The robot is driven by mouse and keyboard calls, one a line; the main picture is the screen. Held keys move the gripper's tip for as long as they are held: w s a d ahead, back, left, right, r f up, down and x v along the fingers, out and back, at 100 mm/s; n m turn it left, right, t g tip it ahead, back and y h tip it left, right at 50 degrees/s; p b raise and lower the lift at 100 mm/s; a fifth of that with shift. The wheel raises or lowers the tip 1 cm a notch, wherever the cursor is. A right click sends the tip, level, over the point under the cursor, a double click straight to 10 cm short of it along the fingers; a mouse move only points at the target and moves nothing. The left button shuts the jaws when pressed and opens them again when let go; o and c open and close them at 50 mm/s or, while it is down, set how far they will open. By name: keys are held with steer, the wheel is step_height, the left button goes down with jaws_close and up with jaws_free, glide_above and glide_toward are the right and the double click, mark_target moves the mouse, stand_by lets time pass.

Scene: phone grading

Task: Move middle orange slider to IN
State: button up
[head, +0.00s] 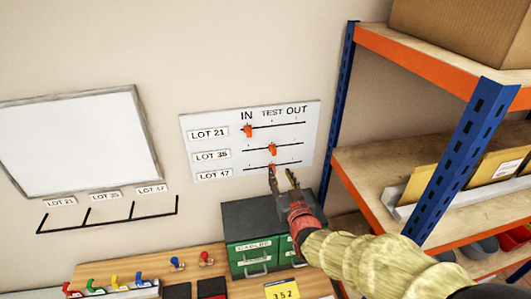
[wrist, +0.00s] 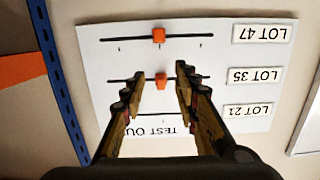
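A white wall panel (head: 225,127) has three horizontal tracks under the labels IN, TEST and OUT. The middle orange slider (head: 273,149) is on the LOT 35 track at TEST. The top slider (head: 248,131) is at IN; the bottom slider (head: 272,166) is at TEST, partly hidden by a finger. My gripper (head: 280,173) is open in front of the panel's lower part. In the upside-down wrist view, the middle slider (wrist: 161,81) appears between the open fingertips (wrist: 160,76), with gaps on both sides. The bottom slider (wrist: 159,35) shows beyond them. The top slider is hidden there.
A blue-and-orange shelf rack (head: 457,140) stands close on the right. A dark green drawer box (head: 250,225) sits below the panel on the wooden bench (head: 130,267). A whiteboard (head: 75,140) hangs on the left. The wall between whiteboard and panel is bare.

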mark_target(275, 152)
steer(key=shift+t, duration=0.7)
steer(key=shift+w+a+r+p, duration=0.3)
steer(key=shift+w+r, duration=0.25)
steer(key=shift+w, duration=0.75)
steer(key=shift+w+a+r+p, duration=0.3)
steer(key=shift+w+r, duration=0.25)
steer(key=shift+w, duration=0.75)
steer(key=shift+w+a+r+p, duration=0.25)
steer(key=shift+w+r, duration=0.3)
steer(key=shift+w, duration=0.75)
steer(key=shift+c, duration=1.2)
jaws_close()
